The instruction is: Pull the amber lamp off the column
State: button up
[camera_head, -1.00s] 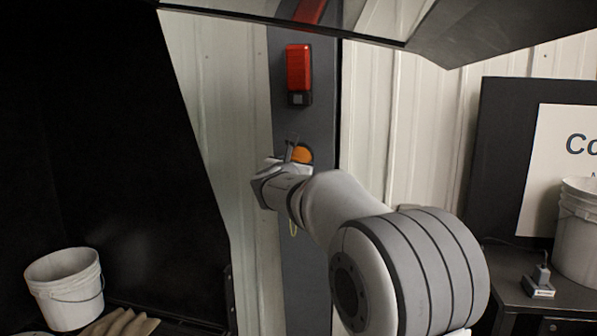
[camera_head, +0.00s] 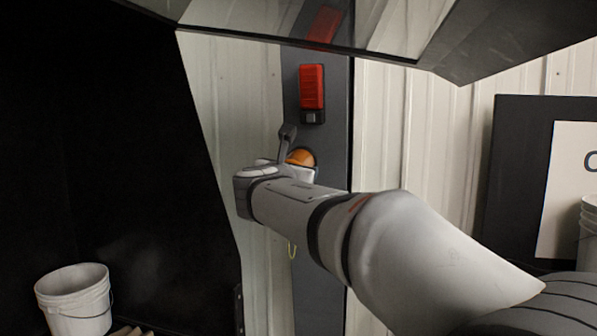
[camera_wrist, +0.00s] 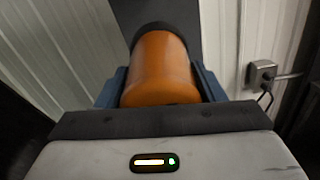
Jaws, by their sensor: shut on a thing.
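The amber lamp (camera_head: 301,157) is a short orange cylinder on the dark grey column (camera_head: 309,235), below a red lamp. My gripper (camera_head: 291,150) is at the lamp, and its fingers and wrist hide part of it. In the wrist view the amber lamp (camera_wrist: 161,70) fills the space between the two blue-grey fingers (camera_wrist: 160,88), one on each side. My gripper is shut on it. A dark collar shows at the lamp's far end, against the column. I cannot tell whether the lamp has come away from the column.
A red lamp (camera_head: 312,87) is on the column above. A dark-edged canopy (camera_head: 300,45) hangs over the top. A white bucket (camera_head: 75,300) stands at lower left. A dark board with a white sign (camera_head: 570,190) is at right. A grey wall box (camera_wrist: 262,74) with a cable shows right in the wrist view.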

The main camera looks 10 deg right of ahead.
jog(key=shift+f+b+v, duration=0.2)
jog(key=shift+b+v, duration=0.25)
jog(key=shift+v, duration=1.1)
